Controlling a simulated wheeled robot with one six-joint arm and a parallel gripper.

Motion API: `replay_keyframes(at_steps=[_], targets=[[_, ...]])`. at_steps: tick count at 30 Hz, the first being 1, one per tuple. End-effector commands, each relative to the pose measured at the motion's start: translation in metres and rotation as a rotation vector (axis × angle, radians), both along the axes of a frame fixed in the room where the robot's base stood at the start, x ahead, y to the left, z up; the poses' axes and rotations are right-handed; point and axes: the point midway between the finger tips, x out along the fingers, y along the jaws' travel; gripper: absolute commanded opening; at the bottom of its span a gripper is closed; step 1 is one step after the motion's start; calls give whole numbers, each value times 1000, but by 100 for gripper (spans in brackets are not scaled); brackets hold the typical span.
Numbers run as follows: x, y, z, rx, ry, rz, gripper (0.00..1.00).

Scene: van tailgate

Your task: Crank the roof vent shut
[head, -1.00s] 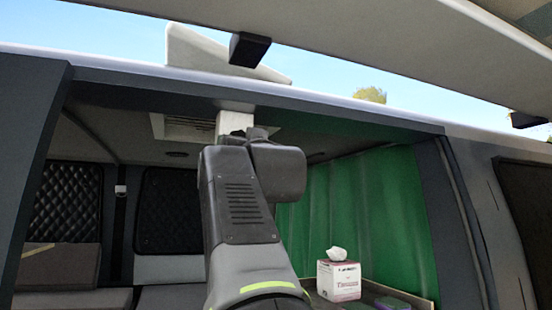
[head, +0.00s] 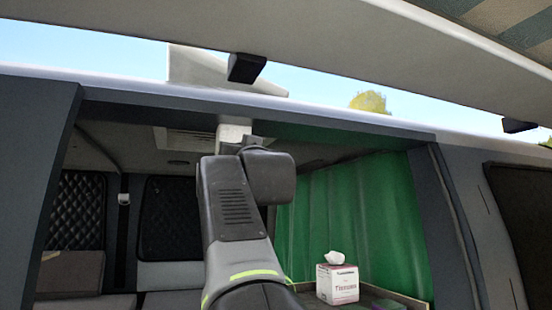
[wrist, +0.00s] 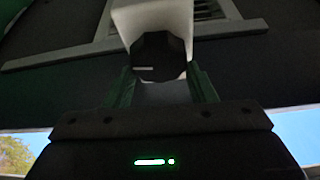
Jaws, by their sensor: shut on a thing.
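In the wrist view a dark faceted crank knob (wrist: 158,57) with a pale mark sits at the end of the white housing (wrist: 150,15). My gripper (wrist: 160,74) has its two green fingers on either side of this knob and is shut on it. In the head view my arm hides the fingers and knob.
The door frame's upper edge (head: 330,130) runs close above my arm. A green curtain (head: 345,220) hangs at the right. A tissue box (head: 338,284) stands on a counter below it. The awning (head: 350,45) spans overhead, with dark brackets.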

Motion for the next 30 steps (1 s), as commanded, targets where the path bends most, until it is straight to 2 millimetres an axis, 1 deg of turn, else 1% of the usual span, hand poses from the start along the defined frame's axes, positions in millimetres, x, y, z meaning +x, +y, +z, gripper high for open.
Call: replay_keyframes(at_steps=[1, 30], targets=[[4, 2, -3, -3, 6, 1, 28], [7, 2, -8, -7, 20, 0, 28]])
